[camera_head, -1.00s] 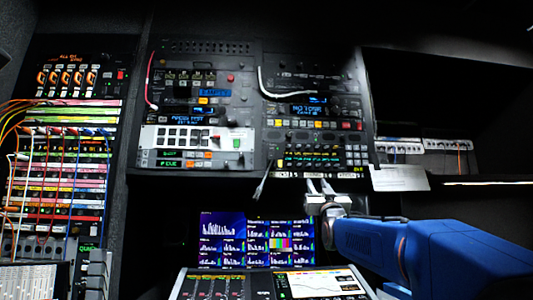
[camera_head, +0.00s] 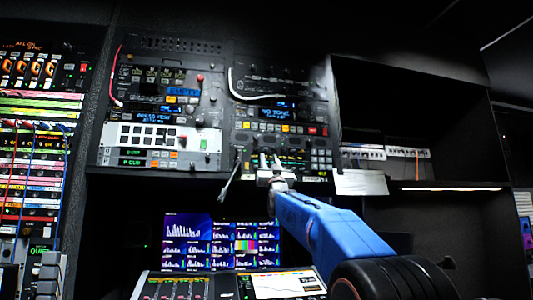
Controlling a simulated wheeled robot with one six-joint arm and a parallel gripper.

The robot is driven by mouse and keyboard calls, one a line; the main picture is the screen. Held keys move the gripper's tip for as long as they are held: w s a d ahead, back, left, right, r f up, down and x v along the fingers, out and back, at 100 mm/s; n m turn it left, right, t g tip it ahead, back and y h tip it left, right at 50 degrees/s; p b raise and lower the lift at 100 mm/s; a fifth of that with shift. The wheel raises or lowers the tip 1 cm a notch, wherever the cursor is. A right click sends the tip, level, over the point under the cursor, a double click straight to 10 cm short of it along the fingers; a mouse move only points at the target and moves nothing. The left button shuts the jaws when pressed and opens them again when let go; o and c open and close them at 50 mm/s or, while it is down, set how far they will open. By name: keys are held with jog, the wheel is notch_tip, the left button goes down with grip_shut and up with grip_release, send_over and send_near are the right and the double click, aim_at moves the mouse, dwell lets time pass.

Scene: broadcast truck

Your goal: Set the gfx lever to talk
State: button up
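My gripper (camera_head: 270,160) is in front of the lower part of the right-hand equipment rack (camera_head: 280,115), over its bottom edge. Its two pale fingers point up with a small gap between them, and nothing shows held in it. The blue arm link reaches up to it from the lower right. I cannot make out a lever marked gfx or a talk marking; the small controls and labels around the fingertips are too small to read, and the gripper covers some of them. I cannot tell whether the fingers touch the panel.
A thin grey rod or cable (camera_head: 230,182) hangs just left of my gripper. A left rack (camera_head: 160,110) has a white button panel (camera_head: 150,136). Below are a monitor (camera_head: 222,241) and a console (camera_head: 230,285). At right are a dark shelf (camera_head: 455,186) and a white paper (camera_head: 360,183).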

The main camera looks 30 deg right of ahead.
aim_at(266, 149)
jog(key=shift+x, duration=3.3)
grip_shut()
